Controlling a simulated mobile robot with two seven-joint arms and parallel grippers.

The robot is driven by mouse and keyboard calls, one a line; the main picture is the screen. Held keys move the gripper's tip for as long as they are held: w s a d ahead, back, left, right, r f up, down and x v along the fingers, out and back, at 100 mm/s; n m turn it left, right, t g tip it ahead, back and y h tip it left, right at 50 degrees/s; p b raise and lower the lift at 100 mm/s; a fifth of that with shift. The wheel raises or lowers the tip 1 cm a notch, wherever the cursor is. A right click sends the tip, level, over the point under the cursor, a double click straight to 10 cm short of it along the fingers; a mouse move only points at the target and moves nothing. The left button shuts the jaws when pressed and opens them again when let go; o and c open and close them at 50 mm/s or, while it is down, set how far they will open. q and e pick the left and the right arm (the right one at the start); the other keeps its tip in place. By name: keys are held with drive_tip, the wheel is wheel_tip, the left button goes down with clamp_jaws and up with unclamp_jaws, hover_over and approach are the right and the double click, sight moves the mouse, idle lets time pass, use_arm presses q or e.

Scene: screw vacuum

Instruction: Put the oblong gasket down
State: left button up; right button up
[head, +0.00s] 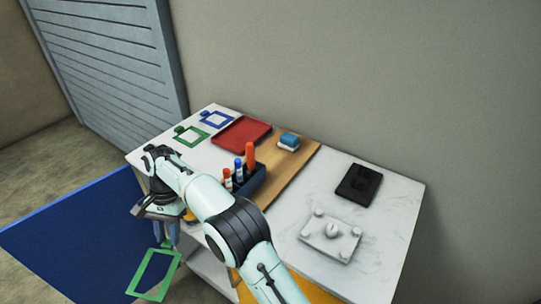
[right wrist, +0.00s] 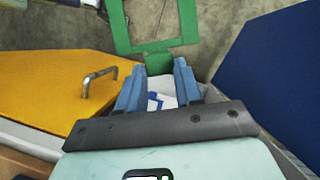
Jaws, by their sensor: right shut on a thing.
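My right gripper (head: 167,234) is beside the table's left front corner, past its edge. It is shut on the tab of a green rectangular gasket frame (head: 157,273), which hangs in the air over the floor. In the right wrist view the green frame (right wrist: 122,30) extends beyond the fingertips (right wrist: 158,70), its tab between them. On the far left of the table lie a green rectangular outline (head: 189,143) and a blue one (head: 215,125), each with a tab; I cannot tell whether they are gaskets or printed marks. My left gripper is not in view.
On the table (head: 385,235) are a red tray (head: 242,132), a blue-and-white block (head: 289,140), a dark holder (head: 250,184) with several tools, a black block (head: 359,182) and a pale plate with knobs (head: 330,236). A blue panel (head: 75,235) stands left. A yellow front with a handle (right wrist: 70,85) is near.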

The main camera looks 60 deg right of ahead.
drive_tip(key=d+r+m+t+h+p, duration=0.25)
drive_tip(key=d+r+m+p, duration=0.55)
drive_tip(key=r+m, duration=0.45)
drive_tip(key=d+r+m+t+h+p, duration=0.2)
drive_tip(key=d+r+m+t+p, duration=0.35)
drive_tip(key=d+r+m, duration=0.7)
drive_tip(key=f, duration=0.5)
drive_tip(key=a+f+n+g, duration=0.1)
drive_tip(key=f, duration=0.4)
drive_tip(key=f+n+g+p, duration=0.1)
drive_tip(key=f, duration=0.4)
drive_tip(key=shift+w+a, duration=0.15)
drive_tip(key=shift+a, duration=0.2)
wheel_tip(320, 180, down, 4)
drive_tip(key=shift+r, duration=0.25)
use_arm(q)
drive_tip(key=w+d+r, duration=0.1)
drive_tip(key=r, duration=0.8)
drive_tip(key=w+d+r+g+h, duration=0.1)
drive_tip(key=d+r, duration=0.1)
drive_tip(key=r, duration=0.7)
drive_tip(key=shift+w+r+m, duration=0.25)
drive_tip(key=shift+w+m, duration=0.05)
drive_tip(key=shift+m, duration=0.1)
use_arm(e)
drive_tip(key=o, duration=1)
drive_tip(key=shift+f, duration=0.1)
